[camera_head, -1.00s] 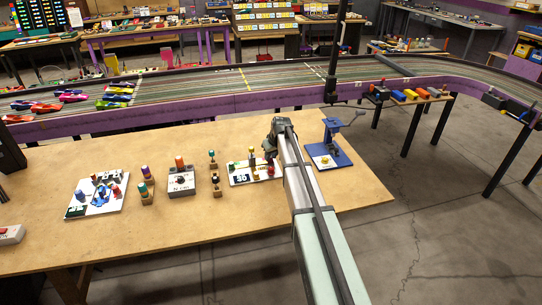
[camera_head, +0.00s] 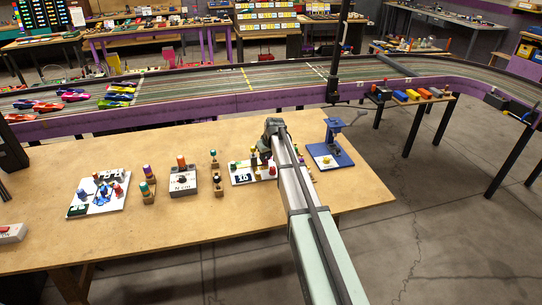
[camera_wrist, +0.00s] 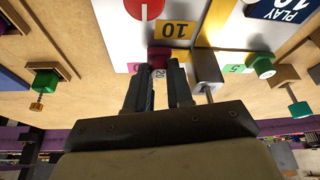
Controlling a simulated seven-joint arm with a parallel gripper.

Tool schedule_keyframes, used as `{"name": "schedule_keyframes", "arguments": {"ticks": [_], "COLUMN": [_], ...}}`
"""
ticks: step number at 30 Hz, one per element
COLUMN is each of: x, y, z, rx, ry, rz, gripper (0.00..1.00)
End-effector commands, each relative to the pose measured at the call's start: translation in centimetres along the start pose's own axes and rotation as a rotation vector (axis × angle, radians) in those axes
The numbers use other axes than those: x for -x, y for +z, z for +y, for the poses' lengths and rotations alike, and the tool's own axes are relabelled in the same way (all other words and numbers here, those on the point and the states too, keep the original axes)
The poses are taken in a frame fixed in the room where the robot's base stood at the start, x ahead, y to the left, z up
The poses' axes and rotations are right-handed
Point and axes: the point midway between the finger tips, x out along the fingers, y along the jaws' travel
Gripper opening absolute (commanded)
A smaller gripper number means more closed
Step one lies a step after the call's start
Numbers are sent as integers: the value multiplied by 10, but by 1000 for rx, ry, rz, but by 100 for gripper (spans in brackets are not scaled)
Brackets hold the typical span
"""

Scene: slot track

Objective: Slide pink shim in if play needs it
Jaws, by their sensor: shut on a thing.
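My gripper (camera_wrist: 159,78) is shut on the pink shim (camera_wrist: 158,56), a small magenta block at its fingertips in the wrist view. The block is over or beside a pink label reading 20 on the white board (camera_head: 238,182); whether it touches the board cannot be told. A blue display panel (camera_wrist: 287,9) reads PLAY, and in the head view its number looks like 10. A yellow label (camera_wrist: 173,30) reads 10. A green block (camera_wrist: 262,65) sits by a label reading 5. In the head view my gripper (camera_head: 267,150) is over the board, its fingertips largely hidden.
A red round knob (camera_wrist: 144,8) and a grey block with a metal rod (camera_wrist: 206,70) stand close to my fingers. A blue press (camera_head: 333,155) stands right of the board. A grey box (camera_head: 183,181) and small knobbed stands (camera_head: 217,182) are left. The table front is clear.

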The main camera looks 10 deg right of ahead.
Motion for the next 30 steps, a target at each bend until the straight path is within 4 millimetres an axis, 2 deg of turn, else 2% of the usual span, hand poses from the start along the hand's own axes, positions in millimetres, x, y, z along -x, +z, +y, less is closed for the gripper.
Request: {"name": "schedule_keyframes", "arguments": {"ticks": [8,9,16,25,30], "x": [0,0,-1,-1,0], "y": [-2,-2,-2,-1,2], "z": [-6,-6,-6,-4,9], "rx": [-1,-1,0,0,-1], "ry": [-9,-10,-8,-9,-7], "rz": [1,2,2,1,0], "gripper": [0,25,47,47,47]}}
